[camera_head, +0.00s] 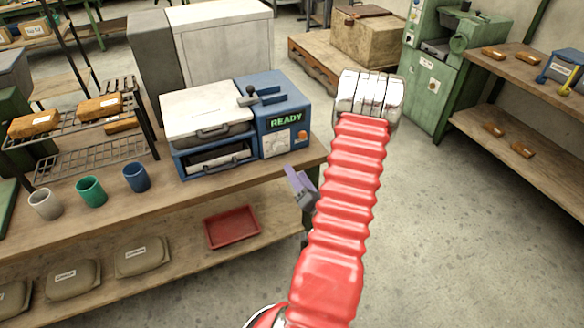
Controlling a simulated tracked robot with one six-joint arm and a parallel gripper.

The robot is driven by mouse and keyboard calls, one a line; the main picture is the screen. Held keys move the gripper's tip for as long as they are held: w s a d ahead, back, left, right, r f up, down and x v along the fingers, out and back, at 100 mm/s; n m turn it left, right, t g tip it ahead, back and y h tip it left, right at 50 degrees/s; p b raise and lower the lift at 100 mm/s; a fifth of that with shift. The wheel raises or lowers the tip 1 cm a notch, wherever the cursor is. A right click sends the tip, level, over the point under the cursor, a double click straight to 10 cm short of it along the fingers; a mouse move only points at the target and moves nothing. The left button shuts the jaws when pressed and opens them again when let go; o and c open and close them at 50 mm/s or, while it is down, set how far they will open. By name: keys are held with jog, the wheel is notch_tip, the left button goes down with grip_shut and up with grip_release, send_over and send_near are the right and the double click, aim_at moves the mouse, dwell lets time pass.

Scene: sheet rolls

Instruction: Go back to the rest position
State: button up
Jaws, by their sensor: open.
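My red ribbed arm rises through the middle of the view to a silver joint at its top. My gripper (302,188) shows only in part, as a purple and grey piece at the left side of the arm, by the right end of the workbench (230,185). The rest of it is hidden behind the arm. It is open, and nothing is seen held in it.
A blue and white machine (283,140) reading READY stands on the bench. Left are a grey cup (45,204), green cup (91,192), blue cup (136,177) and wire rack (85,160). A red tray (232,228) lies below. Floor at right is clear.

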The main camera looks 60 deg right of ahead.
jog(key=shift+v, duration=0.75)
jog(key=s+a+f+n+g+y, duration=0.1)
jog(key=s+f+n+g+y, duration=0.2)
jog(key=f, duration=0.4)
jog(key=s+f+g+y, duration=0.1)
jog(key=s+f+g, duration=0.3)
jog(key=f+g, duration=0.3)
jog(key=w+a+r+n+y, duration=0.2)
jog(key=a+r+n, duration=0.4)
jog(key=a+r, duration=1.2)
jog(key=w+a+r+n+y, duration=0.3)
jog(key=a+r+n, duration=0.4)
jog(key=a+r, duration=1.1)
jog(key=a, duration=0.5)
jog(key=shift+a+r, duration=0.15)
jog(key=shift+r, duration=0.25)
jog(key=shift+w, duration=0.15)
